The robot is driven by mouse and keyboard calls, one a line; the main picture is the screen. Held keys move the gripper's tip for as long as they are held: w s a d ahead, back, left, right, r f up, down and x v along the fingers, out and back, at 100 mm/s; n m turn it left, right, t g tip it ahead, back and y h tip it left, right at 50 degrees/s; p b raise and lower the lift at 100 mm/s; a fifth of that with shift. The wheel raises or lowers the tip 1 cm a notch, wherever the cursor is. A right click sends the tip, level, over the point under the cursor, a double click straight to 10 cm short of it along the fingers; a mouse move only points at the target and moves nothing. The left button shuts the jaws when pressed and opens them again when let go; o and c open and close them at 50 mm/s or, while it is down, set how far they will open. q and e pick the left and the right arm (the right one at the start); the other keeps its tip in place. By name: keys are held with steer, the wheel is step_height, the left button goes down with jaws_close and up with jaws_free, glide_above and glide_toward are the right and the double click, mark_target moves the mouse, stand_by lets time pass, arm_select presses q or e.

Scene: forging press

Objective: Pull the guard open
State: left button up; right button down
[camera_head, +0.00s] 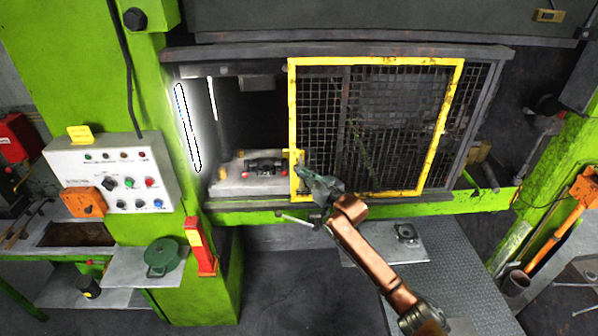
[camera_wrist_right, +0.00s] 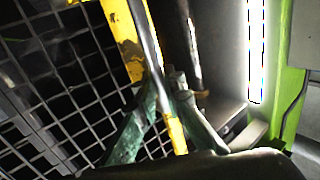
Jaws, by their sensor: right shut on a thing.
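The guard (camera_head: 385,122) is a yellow frame with dark wire mesh, standing upright across the middle and right of the press opening. The left part of the opening is uncovered. My right gripper (camera_head: 302,170) is at the lower part of the guard's left upright and is shut on the guard's handle there. In the right wrist view my greenish fingers (camera_wrist_right: 166,88) close around a narrow bar beside the guard's yellow upright (camera_wrist_right: 124,40); the mesh lies to the left. My left gripper is not in view.
A die block (camera_head: 262,168) sits inside the uncovered left part. A control panel (camera_head: 112,172) with buttons is on the green press column at left. A red and yellow post (camera_head: 201,246) and a shelf with a green pot (camera_head: 162,257) stand below it.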

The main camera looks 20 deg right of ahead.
steer(key=d, duration=0.4)
steer(key=shift+s+d+r, duration=0.15)
steer(key=shift+s, duration=0.25)
steer(key=shift+s+d, duration=0.1)
steer(key=shift+d, duration=0.45)
steer(key=c, duration=2.5)
jaws_free()
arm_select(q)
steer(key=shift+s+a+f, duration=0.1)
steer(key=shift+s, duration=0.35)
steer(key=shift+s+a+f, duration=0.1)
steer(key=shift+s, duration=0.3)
arm_select(e)
steer(key=o, duration=0.5)
steer(key=shift+c, duration=0.2)
